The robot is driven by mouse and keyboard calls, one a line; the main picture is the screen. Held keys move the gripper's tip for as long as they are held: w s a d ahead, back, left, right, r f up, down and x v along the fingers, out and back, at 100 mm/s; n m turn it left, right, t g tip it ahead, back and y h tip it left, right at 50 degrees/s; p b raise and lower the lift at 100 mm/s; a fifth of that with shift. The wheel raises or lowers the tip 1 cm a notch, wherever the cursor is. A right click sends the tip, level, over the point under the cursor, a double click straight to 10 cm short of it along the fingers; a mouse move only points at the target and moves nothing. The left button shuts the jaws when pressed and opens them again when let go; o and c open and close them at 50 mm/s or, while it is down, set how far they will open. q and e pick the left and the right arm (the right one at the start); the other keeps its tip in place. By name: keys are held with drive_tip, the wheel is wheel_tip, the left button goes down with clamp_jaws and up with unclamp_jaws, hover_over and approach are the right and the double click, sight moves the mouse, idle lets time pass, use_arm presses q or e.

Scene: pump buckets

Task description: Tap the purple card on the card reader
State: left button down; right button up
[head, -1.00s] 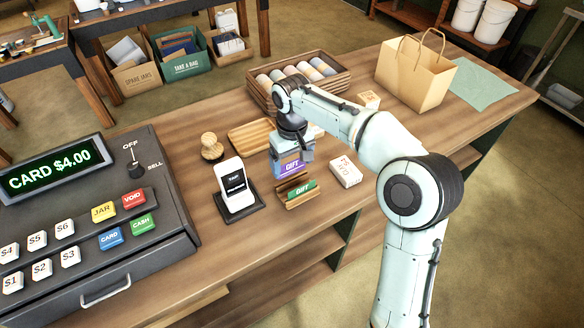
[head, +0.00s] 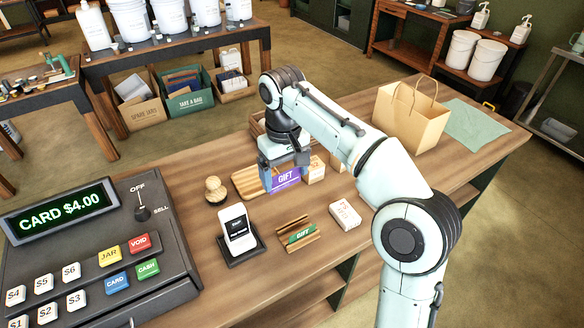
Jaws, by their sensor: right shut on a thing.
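The purple card (head: 286,178), marked GIFT, is held upright in my right gripper (head: 283,168), which is shut on it. The card is above the counter, behind the card holder and to the right of the card reader. The white card reader (head: 238,228) stands tilted on a dark base on the counter, with a lit dark screen. The wooden card holder (head: 297,240) holds a green GIFT card (head: 301,233). My left gripper is not in view.
The cash register (head: 95,245) on the left shows CARD $4.00. A wooden stamp (head: 215,190), a wooden tray (head: 247,183), a small white box (head: 345,215) and a paper bag (head: 411,115) stand on the counter. Counter between reader and holder is clear.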

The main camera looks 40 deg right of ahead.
drive_tip(key=s+a+f+n+b, duration=0.1)
drive_tip(key=s+a+f+b, duration=0.2)
drive_tip(key=a, duration=0.4)
drive_tip(key=s+a+f+n+b, duration=0.1)
drive_tip(key=s+a+f+n, duration=0.15)
drive_tip(key=s+a, duration=0.35)
use_arm(q)
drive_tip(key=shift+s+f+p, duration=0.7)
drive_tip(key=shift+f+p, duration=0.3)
drive_tip(key=shift+p, duration=0.4)
use_arm(e)
drive_tip(key=w+f, duration=0.3)
drive_tip(key=w, duration=0.7)
drive_tip(key=shift+d+f+m, duration=0.25)
drive_tip(key=shift+f+m, duration=0.15)
drive_tip(key=shift+m, duration=0.05)
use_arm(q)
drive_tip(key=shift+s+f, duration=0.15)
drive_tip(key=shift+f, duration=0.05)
use_arm(e)
drive_tip(key=s+r, duration=0.5)
drive_tip(key=s, duration=0.3)
drive_tip(key=shift+a, duration=0.45)
